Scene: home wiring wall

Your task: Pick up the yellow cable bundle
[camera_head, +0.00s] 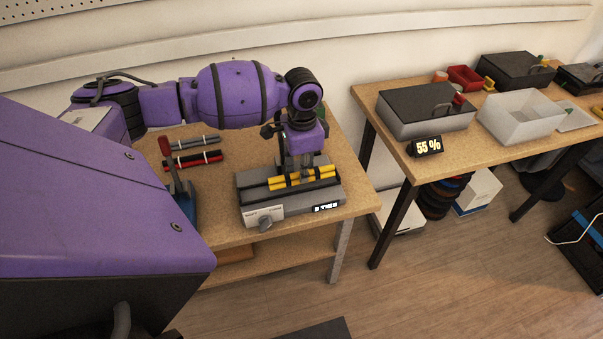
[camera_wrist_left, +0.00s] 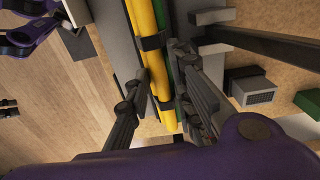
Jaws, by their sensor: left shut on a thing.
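The yellow cable bundle (camera_head: 306,179) lies across the top of a grey tie machine (camera_head: 285,209) on the near table, held by dark bands. My left gripper (camera_head: 299,160) reaches down onto it from above. In the left wrist view the yellow bundle (camera_wrist_left: 146,25) runs between the two dark fingers of my left gripper (camera_wrist_left: 165,98), which is shut on it. A green strand lies beside the yellow ones there. The bundle appears to rest in the machine still; the fingers hide part of it. My right gripper does not show clearly in either view.
Grey and red-black cable bundles (camera_head: 195,160) lie on the near table (camera_head: 225,232), left of the machine. A red-handled tool (camera_head: 168,150) stands nearby. A floor gap separates the tables.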

